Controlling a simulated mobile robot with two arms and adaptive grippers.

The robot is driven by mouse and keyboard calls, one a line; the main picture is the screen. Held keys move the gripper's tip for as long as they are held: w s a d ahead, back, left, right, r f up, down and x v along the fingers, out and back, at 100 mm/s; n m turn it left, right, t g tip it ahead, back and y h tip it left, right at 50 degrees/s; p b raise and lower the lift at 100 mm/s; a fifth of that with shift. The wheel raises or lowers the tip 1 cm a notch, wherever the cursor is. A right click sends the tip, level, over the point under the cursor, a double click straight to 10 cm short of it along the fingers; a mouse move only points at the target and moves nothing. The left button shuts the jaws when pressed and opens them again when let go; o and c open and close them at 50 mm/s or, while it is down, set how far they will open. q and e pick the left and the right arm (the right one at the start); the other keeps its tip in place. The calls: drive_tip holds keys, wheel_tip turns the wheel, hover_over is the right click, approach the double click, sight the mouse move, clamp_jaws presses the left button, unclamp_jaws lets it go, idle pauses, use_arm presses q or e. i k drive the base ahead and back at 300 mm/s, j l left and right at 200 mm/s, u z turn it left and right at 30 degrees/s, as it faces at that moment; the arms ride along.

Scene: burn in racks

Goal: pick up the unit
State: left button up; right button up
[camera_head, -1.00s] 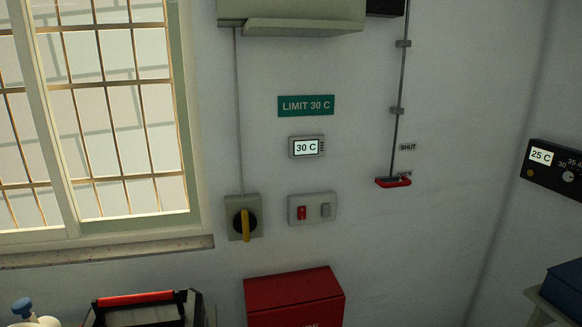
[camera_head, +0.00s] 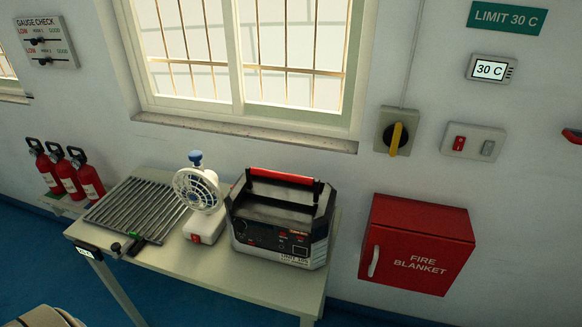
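The unit appears to be the dark box with a red-topped carry handle (camera_head: 278,225). It stands upright on the right part of a pale table (camera_head: 190,262), below the window. Its front has a labelled panel with small red marks, and its handle is raised across the top. Neither of my grippers is in view, so nothing shows touching the unit.
A small white fan (camera_head: 200,200) stands close to the unit's left, beside a slatted grey rack (camera_head: 135,212). Red extinguishers (camera_head: 70,174) stand farther left. A red fire blanket cabinet (camera_head: 415,245) is on the wall at right. The window sill (camera_head: 245,132) runs behind.

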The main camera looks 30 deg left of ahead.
sight(256, 217)
drive_tip(key=u, duration=0.4)
drive_tip(key=i+l+u, duration=0.1)
drive_tip(key=u, duration=0.35)
drive_tip(key=l+u, duration=0.15)
drive_tip(key=u, duration=0.7)
drive_tip(key=l+u, duration=0.2)
drive_tip(key=l, duration=0.25)
drive_tip(key=l+u, duration=0.2)
drive_tip(key=l, duration=0.2)
drive_tip(key=k+l+u, duration=0.2)
drive_tip(key=l, duration=0.25)
drive_tip(key=l+u, duration=0.2)
drive_tip(key=l, duration=0.2)
drive_tip(key=k+l+u, duration=0.2)
drive_tip(key=l, duration=0.2)
drive_tip(key=l+u, duration=0.2)
drive_tip(key=l, duration=0.2)
